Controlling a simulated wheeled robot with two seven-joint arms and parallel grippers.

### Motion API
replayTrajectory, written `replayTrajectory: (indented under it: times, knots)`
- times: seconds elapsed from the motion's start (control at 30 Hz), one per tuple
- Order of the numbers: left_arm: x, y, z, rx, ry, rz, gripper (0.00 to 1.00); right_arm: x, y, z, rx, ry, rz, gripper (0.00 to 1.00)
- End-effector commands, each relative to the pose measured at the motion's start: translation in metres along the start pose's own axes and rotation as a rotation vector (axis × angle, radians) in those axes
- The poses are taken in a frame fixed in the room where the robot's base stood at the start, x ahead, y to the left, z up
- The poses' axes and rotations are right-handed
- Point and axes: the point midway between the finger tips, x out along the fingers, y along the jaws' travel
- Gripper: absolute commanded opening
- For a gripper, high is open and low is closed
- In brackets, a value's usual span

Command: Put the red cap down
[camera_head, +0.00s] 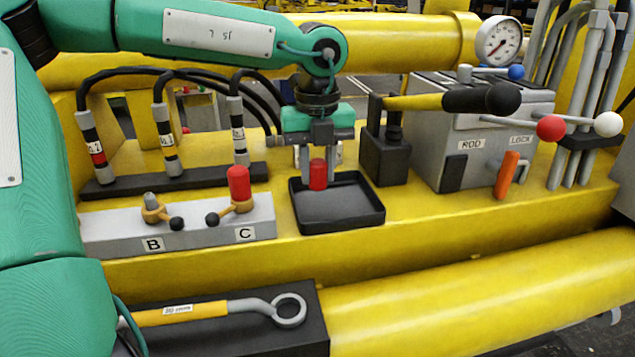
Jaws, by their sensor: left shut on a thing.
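A red cap (318,174) is held between the fingers of my left gripper (317,166). The gripper points down and is shut on the cap, over the back part of a black tray (350,217). I cannot tell whether the cap touches the tray floor. Another red cap (239,183) sits on fitting C of the grey valve block (200,236). My right gripper is not in view.
Black hoses with labelled fittings (164,140) stand behind the valve block. A grey control box (480,125) with levers and a gauge (498,41) is at the right. A ring wrench (289,310) lies in front. The tray's front part is clear.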

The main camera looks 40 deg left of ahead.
Motion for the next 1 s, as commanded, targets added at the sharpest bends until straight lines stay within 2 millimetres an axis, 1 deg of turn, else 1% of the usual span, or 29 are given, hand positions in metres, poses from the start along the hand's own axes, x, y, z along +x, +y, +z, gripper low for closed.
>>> replayTrajectory:
  times: [0.13, 0.23, 0.33, 0.57, 0.73, 0.77, 0.8, 0.87, 1.0]
  knots:
    - [0.014, 0.001, -0.001, 0.001, 0.005, 0.002, 0.00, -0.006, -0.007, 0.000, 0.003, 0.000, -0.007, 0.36]
    - [0.030, 0.001, -0.001, 0.001, 0.005, 0.004, 0.00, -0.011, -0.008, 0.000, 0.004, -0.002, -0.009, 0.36]
    - [0.041, 0.001, -0.001, 0.001, 0.003, 0.002, 0.00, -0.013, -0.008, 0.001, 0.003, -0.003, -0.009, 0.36]
    - [0.043, 0.001, 0.000, 0.000, 0.001, 0.000, 0.00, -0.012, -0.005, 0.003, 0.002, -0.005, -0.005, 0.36]
    - [0.047, 0.001, 0.000, 0.000, 0.000, 0.000, 0.00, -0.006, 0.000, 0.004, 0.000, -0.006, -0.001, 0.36]
    - [0.045, 0.001, 0.000, 0.000, 0.001, 0.000, 0.32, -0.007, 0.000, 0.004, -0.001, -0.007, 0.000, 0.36]
    - [0.045, 0.001, 0.000, 0.000, 0.001, 0.000, 0.40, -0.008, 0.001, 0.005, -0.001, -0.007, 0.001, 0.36]
    - [0.045, 0.001, 0.000, 0.000, 0.001, 0.000, 0.50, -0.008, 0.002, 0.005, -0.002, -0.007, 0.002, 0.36]
    - [0.045, 0.001, 0.000, 0.000, 0.001, 0.000, 0.50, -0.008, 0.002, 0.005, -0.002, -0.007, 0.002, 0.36]
